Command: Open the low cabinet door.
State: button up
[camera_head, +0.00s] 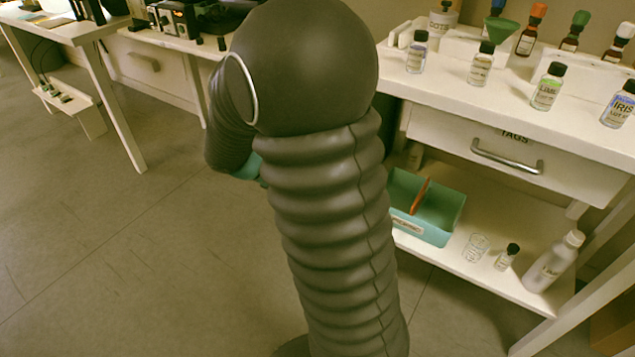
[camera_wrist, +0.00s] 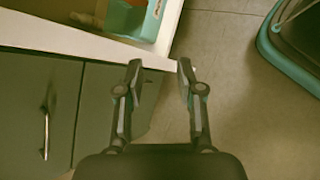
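In the wrist view, a grey-green cabinet front (camera_wrist: 105,105) stands at the left under a white top (camera_wrist: 60,38). A door panel (camera_wrist: 22,105) with an upright metal handle (camera_wrist: 45,132) shows at the far left. The panel looks shut, with a narrow seam to its right. My gripper (camera_wrist: 158,65) is open, with a gap between its fingers and nothing held. It is right of the handle and apart from it, near the corner of the top. In the head view my arm hides my gripper, and I cannot make out this cabinet.
Floor at left is clear.

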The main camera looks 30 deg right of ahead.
jog(key=w+d+f+n+t+h+b, duration=0.1)
jog(key=w+d+f+n+t+h, duration=0.3)
jog(key=f, duration=0.6)
jog(key=w+f+n+h, duration=0.1)
jog(key=w+f+n, duration=0.45)
jog(key=f, duration=0.35)
jog(key=w+d+f+n+t+h+b, duration=0.1)
jog(key=w+d+f+n+t+h, duration=0.25)
jog(key=f, duration=0.65)
jog(key=shift+n+g+y, duration=0.25)
jog(key=shift+n+g, duration=0.15)
jog(key=shift+g, duration=0.15)
jog(key=w+d, duration=0.1)
jog(key=d, duration=0.3)
jog(key=w+d, duration=0.1)
jog(key=d, duration=0.3)
jog(key=w+d, duration=0.2)
jog(key=d, duration=0.2)
jog(key=shift+d+r, duration=0.1)
jog(key=shift+d, duration=0.15)
grip_shut()
